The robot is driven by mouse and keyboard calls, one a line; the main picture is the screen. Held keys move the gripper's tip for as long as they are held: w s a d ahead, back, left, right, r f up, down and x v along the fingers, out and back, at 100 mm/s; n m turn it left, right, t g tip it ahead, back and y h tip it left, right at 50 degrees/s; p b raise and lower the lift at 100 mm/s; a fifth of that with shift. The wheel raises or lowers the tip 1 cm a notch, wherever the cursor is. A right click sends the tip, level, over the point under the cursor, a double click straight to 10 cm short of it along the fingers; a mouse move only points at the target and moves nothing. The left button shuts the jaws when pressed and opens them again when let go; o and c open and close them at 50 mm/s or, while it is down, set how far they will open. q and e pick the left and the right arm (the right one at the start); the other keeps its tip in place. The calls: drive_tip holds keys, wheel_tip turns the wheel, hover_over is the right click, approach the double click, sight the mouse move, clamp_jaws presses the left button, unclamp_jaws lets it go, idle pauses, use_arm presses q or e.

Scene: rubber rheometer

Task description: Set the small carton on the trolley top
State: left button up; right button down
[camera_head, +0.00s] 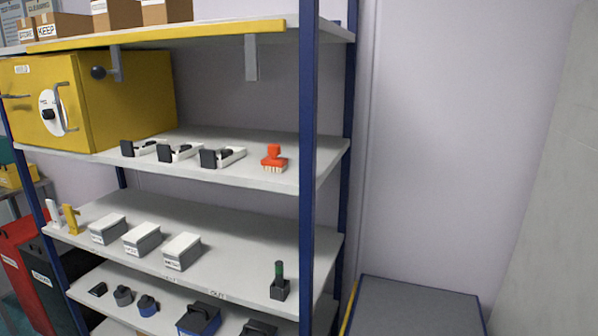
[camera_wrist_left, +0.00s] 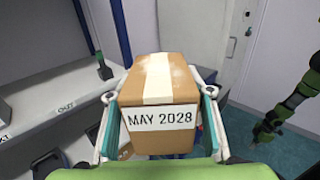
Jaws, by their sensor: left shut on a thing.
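The small carton (camera_wrist_left: 158,85) is a brown box with a pale tape strip and a white label reading "MAY 2028". My left gripper (camera_wrist_left: 160,112) is shut on it, with one finger on each side, in the left wrist view. The carton and left gripper are not in the head view. A grey flat top (camera_head: 412,308) with a dark blue edge, which looks like the trolley top, is at the bottom right of the head view; its visible part is bare. A green and black arm (camera_wrist_left: 285,112), apparently my right one, shows in the wrist view; its finger state is unclear.
A shelving rack with dark blue posts (camera_head: 308,150) fills the left of the head view. Its shelves hold a yellow cabinet (camera_head: 100,98), a red brush (camera_head: 273,158), several grey boxes and other tools. A pale wall stands behind the grey top.

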use_arm(q)
drive_tip(key=s, duration=0.1)
drive_tip(key=s+f, duration=0.1)
drive_tip(key=shift+s+d, duration=0.3)
drive_tip(key=shift+s, duration=0.05)
drive_tip(key=shift+w+d+t, duration=0.1)
drive_tip(key=shift+d+t, duration=0.2)
drive_tip(key=shift+d, duration=0.45)
drive_tip(key=shift+w+d+f+n+t+y+b, duration=0.1)
drive_tip(key=shift+d+f+n+t+y+b, duration=0.25)
drive_tip(key=shift+d, duration=0.2)
drive_tip(key=shift+w+d+f+n+t+y+b, duration=0.1)
drive_tip(key=shift+d+f+n+t+y+b, duration=0.15)
drive_tip(key=shift+d+n+t+b, duration=0.3)
drive_tip(key=shift+d+f+n+t+y+b, duration=0.2)
drive_tip(key=shift+d+f+t+y+b, duration=0.1)
drive_tip(key=shift+d, duration=0.3)
